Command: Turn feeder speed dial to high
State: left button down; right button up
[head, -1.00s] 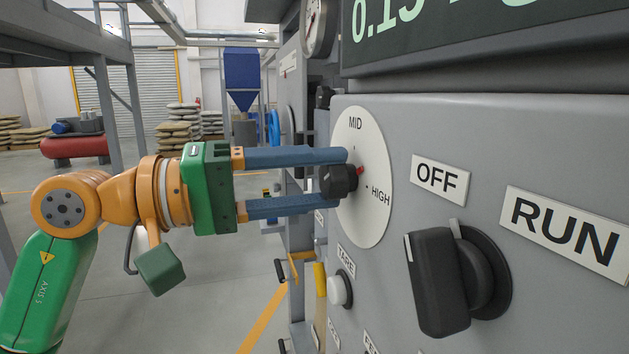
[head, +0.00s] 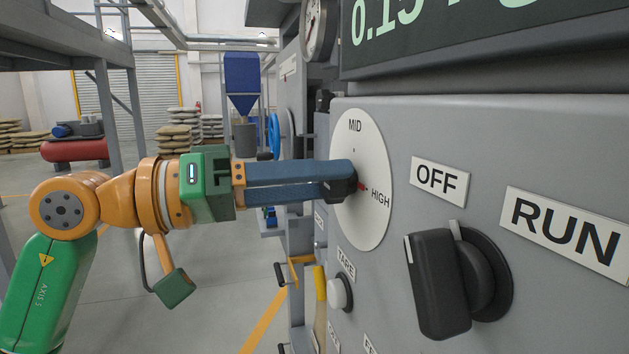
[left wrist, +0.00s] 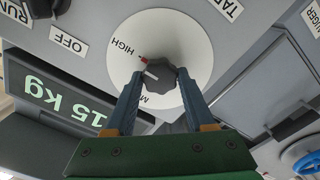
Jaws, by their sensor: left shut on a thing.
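The feeder speed dial has a round white plate (head: 372,222) marked MID at the top and HIGH at the right, on the grey panel. Its black knob (head: 349,184) has a red pointer (head: 362,187) that now points right, at or very near the dot by HIGH. My right gripper is out of view.
A large black OFF/RUN switch (head: 440,282) stands out from the panel to the right. A white push button (head: 340,291) under a TARE label sits below the dial. A display (head: 470,28) is above.

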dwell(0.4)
pick_arm(q)
jog(key=shift+c, duration=1.3)
grip_release()
jog(key=b+v, duration=0.2)
jog(key=v, duration=0.5)
